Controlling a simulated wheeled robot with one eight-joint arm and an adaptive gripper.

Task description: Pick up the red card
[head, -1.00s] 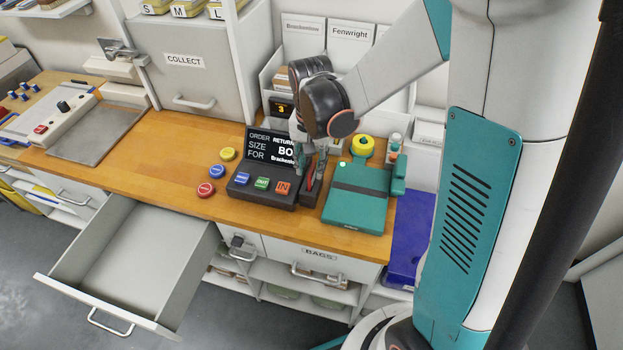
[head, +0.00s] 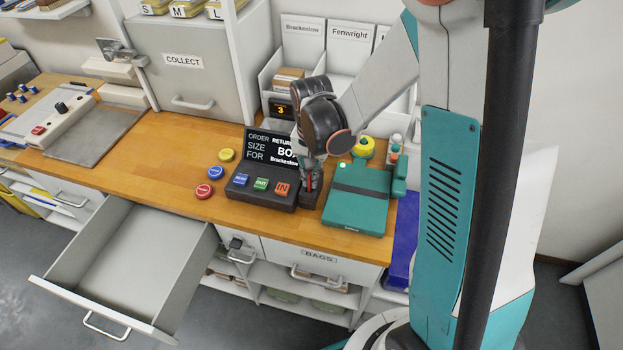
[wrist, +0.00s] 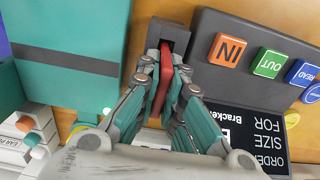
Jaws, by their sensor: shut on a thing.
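The red card (wrist: 165,75) stands on edge between the fingertips of my gripper (wrist: 164,88) in the wrist view. My gripper is shut on it. The card's far end meets a small dark holder (wrist: 167,35) beside the button console; I cannot tell whether the card is still seated in it. In the head view my gripper (head: 311,178) points down over the dark holder (head: 308,198), and a thin strip of the red card (head: 309,184) shows there. The rest of the card is hidden by the fingers.
A console (head: 262,188) with READ, OUT and IN buttons stands left of my gripper, its order screen (head: 272,148) behind. A teal device (head: 355,212) is close on the right. An open empty drawer (head: 130,258) juts out at left. Wood counter (head: 150,160) is clear farther left.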

